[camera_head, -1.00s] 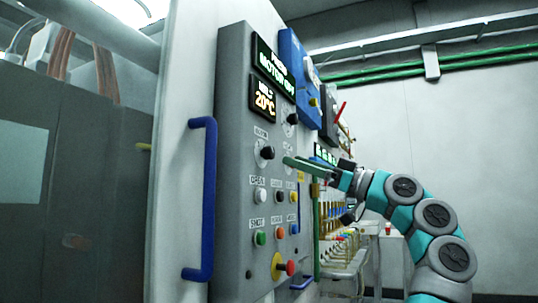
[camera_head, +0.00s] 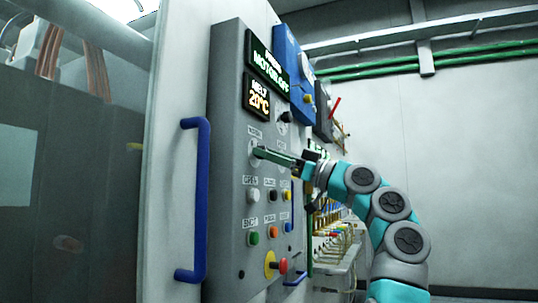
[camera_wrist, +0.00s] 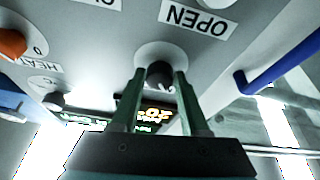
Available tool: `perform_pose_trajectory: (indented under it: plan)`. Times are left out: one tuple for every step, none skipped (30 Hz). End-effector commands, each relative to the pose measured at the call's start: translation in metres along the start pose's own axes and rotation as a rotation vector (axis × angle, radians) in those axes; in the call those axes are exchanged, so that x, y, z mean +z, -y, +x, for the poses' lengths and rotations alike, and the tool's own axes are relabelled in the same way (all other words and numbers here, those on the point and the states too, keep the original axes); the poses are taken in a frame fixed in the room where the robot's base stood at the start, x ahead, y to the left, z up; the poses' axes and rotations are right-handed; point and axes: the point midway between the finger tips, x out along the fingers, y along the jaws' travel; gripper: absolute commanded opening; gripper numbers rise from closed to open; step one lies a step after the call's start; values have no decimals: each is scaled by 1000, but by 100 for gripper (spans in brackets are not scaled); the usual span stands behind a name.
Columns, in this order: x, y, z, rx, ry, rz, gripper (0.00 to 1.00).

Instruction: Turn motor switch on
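The grey control panel (camera_head: 228,190) carries a black motor switch knob (camera_wrist: 160,74) on a pale round base, above the OPEN label. My gripper (camera_head: 258,153) reaches the panel from the right at this knob and hides most of it in the head view. In the wrist view, my gripper (camera_wrist: 159,75) has its two green fingers apart, one on each side of the knob. A small gap seems to show beside the knob; contact is not clear. The green display (camera_head: 269,66) reads MOTOR OFF.
Several buttons sit below the knob, with a red and yellow emergency button (camera_head: 274,264) lowest. A blue handle (camera_head: 194,200) stands out left of the panel. An orange knob (camera_wrist: 11,43) is nearby. A blue box (camera_head: 293,75) is behind the panel.

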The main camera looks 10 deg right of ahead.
Motion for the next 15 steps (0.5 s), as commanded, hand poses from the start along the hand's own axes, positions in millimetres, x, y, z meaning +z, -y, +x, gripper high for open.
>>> perform_pose_trajectory:
  plan:
    - [0,0,0,0,0,0,38]
    - [0,0,0,0,0,0,34]
    - [0,0,0,0,0,0,30]
    - [0,0,0,0,0,0,27]
    - [0,0,0,0,0,0,23]
    - [0,0,0,0,0,0,19]
    - [0,0,0,0,0,0,15]
    - [0,0,0,0,0,0,12]
    - [0,0,0,0,0,0,8]
    - [0,0,0,0,0,0,4]
    - [0,0,0,0,0,0,1]
    - [0,0,0,0,0,0,0]
    - [0,0,0,0,0,0,0]
    - [0,0,0,0,0,0,0]
    - [0,0,0,0,0,0,0]
